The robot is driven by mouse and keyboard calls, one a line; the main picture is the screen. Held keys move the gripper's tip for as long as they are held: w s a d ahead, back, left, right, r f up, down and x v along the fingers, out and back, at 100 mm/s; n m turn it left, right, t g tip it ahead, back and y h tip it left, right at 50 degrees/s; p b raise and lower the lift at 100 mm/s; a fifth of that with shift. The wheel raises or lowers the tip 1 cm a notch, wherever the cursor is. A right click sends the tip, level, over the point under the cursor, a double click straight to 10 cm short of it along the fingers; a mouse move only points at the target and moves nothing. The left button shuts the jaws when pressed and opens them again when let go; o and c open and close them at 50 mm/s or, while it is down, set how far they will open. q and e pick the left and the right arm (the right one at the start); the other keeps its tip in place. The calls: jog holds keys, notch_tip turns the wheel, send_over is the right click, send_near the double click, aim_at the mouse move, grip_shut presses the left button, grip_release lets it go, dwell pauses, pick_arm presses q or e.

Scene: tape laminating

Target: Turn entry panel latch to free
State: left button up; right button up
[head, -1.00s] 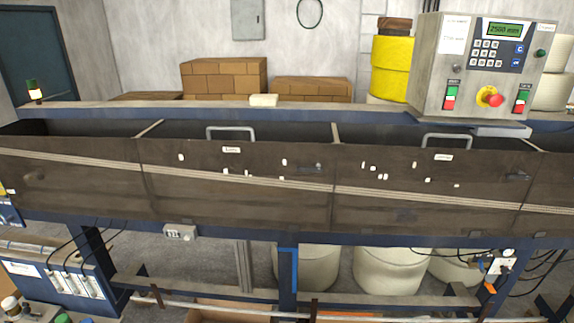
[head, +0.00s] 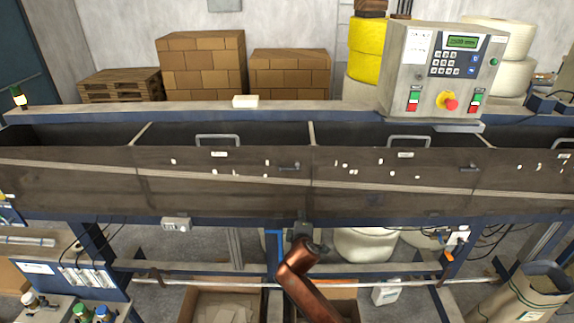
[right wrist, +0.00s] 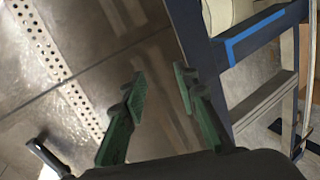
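The dark brown front panels of the long machine cross the head view. A small dark latch (head: 289,167) sits at the upper right of the middle-left panel (head: 230,188); its handle looks roughly horizontal. A similar latch (head: 469,168) is on the panel to its right. I cannot read which label says entry. My right gripper (head: 300,232) is below the first latch, near the machine's lower blue rail. In the right wrist view its green fingers (right wrist: 162,92) are apart and empty. A dark handle (right wrist: 47,157) shows at that view's lower left, clear of the fingers. My left gripper is out of view.
A grey control box (head: 440,72) with a red stop button stands above the panels at right. Grey bail handles (head: 217,138) rise from the panel tops. The blue lower rail (head: 110,219) runs beneath. Space in front of the panels is clear.

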aim_at(287, 170)
jog(key=s+a+r+n+t+p, duration=0.1)
jog(key=a+r, duration=0.2)
jog(key=r, duration=0.7)
jog(key=s+a+r+n+t+p, duration=0.1)
jog(key=a+r, duration=0.1)
jog(key=r, duration=0.8)
pick_arm(q)
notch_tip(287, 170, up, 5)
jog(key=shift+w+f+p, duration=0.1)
jog(key=shift+p, duration=0.8)
pick_arm(e)
jog(key=shift+t, duration=0.3)
jog(key=w, duration=0.5)
jog(key=w+f, duration=0.1)
jog(key=w, duration=0.1)
jog(key=shift+w+a, duration=0.1)
jog(key=shift+w, duration=0.1)
jog(key=shift+c, duration=0.3)
jog(key=shift+f, duration=0.1)
grip_shut()
